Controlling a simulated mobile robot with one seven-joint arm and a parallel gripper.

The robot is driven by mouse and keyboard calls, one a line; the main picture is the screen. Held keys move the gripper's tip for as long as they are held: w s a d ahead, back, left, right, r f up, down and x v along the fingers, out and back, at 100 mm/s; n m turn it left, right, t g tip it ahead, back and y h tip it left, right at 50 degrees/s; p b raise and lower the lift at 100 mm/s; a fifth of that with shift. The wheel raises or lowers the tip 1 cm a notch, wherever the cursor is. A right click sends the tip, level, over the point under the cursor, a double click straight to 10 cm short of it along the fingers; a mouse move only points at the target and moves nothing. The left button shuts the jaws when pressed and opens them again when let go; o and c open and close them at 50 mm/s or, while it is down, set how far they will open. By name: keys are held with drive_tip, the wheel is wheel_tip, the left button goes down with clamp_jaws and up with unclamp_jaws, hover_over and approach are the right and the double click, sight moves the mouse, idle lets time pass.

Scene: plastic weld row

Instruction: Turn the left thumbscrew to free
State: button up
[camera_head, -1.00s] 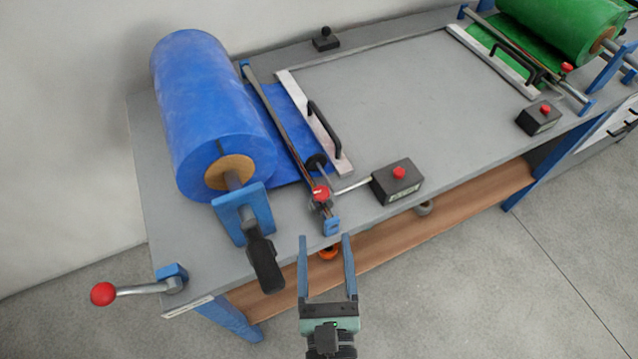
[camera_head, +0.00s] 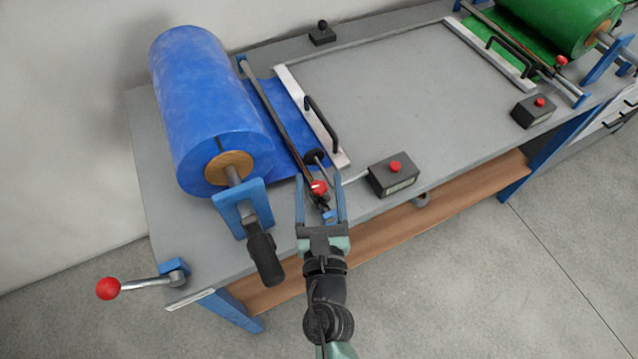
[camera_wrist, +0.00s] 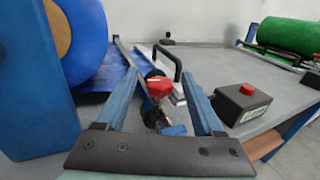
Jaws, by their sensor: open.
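The left thumbscrew (camera_head: 318,187) has a red knob head and sits at the near end of the rail beside the blue roll. In the wrist view its red knob (camera_wrist: 158,88) shows between my fingers, slightly left of centre. My gripper (camera_head: 319,177) is open and empty, with one finger on each side of the knob. In the wrist view both fingers (camera_wrist: 162,78) look apart from it. The fingers partly hide the thumbscrew's mount in the head view.
The blue roll (camera_head: 205,110) and its blue bracket (camera_head: 243,205) stand left of my gripper. A black box with a red button (camera_head: 392,175) is close on the right. A white bar with black handle (camera_head: 312,115) lies behind. The table middle is clear.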

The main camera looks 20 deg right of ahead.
drive_tip(key=shift+c, duration=0.2)
clamp_jaws()
drive_tip(key=shift+f+y+b, duration=0.2)
drive_tip(key=shift+y+b, duration=0.1)
drive_tip(key=shift+b, duration=0.35)
